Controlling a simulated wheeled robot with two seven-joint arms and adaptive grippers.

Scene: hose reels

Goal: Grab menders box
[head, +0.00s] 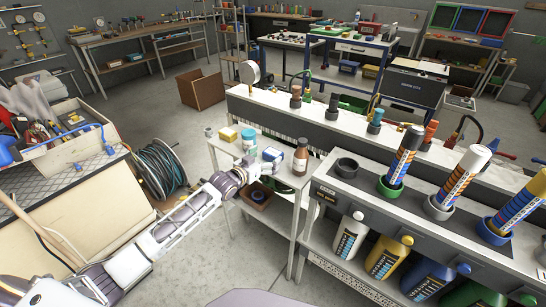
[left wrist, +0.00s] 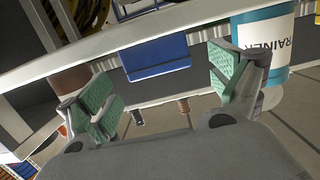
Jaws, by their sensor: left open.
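A small blue and grey-white box (head: 272,155), which I take to be the menders box, stands on the small grey cart's top (head: 230,153). In the left wrist view a blue box face (left wrist: 155,57) shows beyond and between my finger pads, beside a teal strainer jar (left wrist: 265,40); its lettering is not readable. My left gripper (head: 250,164) is at the cart's near edge, close to the box. In the left wrist view the left gripper (left wrist: 165,85) is open, with green pads apart and nothing between them. My right gripper is not in view.
A yellow box (head: 228,134), a teal-lidded jar (head: 249,141) and a brown bottle (head: 300,158) crowd the cart top. A workbench with tubes and bottles (head: 350,235) stands right of it. A hose reel (head: 160,168) is on the floor at left.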

